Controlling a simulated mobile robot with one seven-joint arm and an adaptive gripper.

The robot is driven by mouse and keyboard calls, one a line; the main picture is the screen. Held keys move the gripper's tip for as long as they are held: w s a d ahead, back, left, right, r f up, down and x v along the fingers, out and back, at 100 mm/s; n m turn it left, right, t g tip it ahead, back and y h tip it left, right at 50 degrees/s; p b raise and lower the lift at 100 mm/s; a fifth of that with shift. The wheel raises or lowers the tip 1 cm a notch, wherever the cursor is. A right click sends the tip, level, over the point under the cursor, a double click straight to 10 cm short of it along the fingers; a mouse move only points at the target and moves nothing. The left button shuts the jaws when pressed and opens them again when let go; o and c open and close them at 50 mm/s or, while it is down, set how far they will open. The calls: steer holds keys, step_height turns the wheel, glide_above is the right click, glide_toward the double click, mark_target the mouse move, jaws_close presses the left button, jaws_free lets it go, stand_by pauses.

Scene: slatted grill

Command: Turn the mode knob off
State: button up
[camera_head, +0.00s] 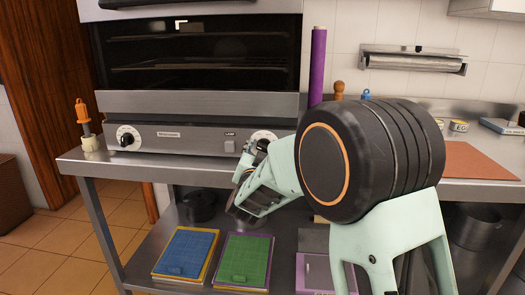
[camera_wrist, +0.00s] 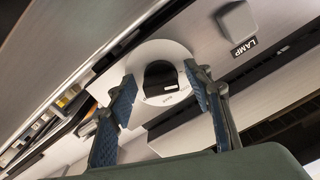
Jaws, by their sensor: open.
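The oven's right knob (camera_head: 263,135) is on the front panel and partly hidden behind my gripper (camera_head: 257,154). In the wrist view this knob (camera_wrist: 158,72) is dark, on a round white dial (camera_wrist: 163,49). My gripper (camera_wrist: 160,78) is open, with one blue-padded finger on each side of the knob. I cannot tell whether the pads touch it. A second black knob (camera_head: 127,138) on a white dial is at the panel's left end. The dial markings are too small to read, so I cannot confirm which knob sets the mode.
A lamp switch (camera_head: 230,146) sits just left of the right knob; it also shows in the wrist view (camera_wrist: 236,20). A purple roll (camera_head: 318,65) stands right of the oven. Blue (camera_head: 186,250) and green (camera_head: 243,258) boards lie on the lower shelf.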

steer(key=s, duration=1.2)
steer(key=shift+a, duration=0.2)
